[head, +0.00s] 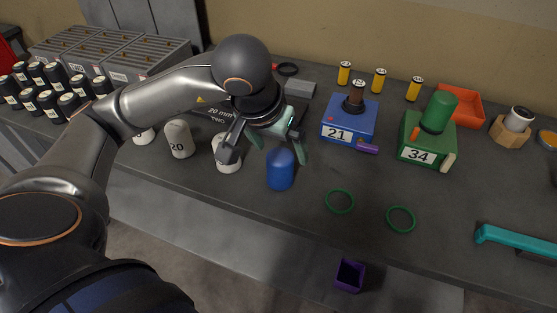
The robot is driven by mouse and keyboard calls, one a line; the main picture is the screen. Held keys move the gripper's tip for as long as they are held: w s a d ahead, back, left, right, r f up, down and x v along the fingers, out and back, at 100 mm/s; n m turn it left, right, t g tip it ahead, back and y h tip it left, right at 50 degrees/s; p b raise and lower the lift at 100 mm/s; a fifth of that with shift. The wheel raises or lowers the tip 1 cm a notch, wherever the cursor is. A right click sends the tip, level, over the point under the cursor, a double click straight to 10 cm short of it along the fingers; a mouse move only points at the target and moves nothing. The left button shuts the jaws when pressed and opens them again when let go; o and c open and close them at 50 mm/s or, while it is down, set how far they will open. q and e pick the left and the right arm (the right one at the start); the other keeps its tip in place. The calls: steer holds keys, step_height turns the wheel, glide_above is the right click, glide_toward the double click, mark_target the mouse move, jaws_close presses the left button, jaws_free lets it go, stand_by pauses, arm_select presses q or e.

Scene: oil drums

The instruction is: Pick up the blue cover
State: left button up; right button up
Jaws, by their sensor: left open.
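The blue cover (280,170) is a rounded blue cylinder standing upright on the dark grey table near its front edge. My left arm comes in from the left, and my left gripper (270,153) hangs just above and behind the blue cover. Its fingers are apart, with nothing seen between them. I cannot tell whether a finger touches the cover. My right gripper does not show.
White cylinders, one marked 20 (179,139), stand left of the cover. A blue box marked 21 (348,120) and a green box marked 34 (427,141) stand right. Two green rings (340,213) lie on the table. A purple bin (349,276) is below the front edge.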

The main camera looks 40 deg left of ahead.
mark_target(281, 157)
arm_select(q)
steer(key=shift+y, duration=0.3)
steer(key=x, duration=0.4)
steer(key=a+x, duration=0.1)
steer(key=x, duration=0.1)
steer(key=shift+w+a+f, duration=0.1)
steer(key=shift+w, duration=0.25)
steer(key=shift+s+a+p+x, duration=0.1)
steer(key=shift+p+x, duration=0.1)
steer(key=shift+x, duration=1.25)
steer(key=shift+s+a+p+x, duration=0.1)
steer(key=shift+s+p+x, duration=0.1)
steer(key=shift+x, duration=1.2)
steer(key=shift+c, duration=0.2)
steer(key=c, duration=1.4)
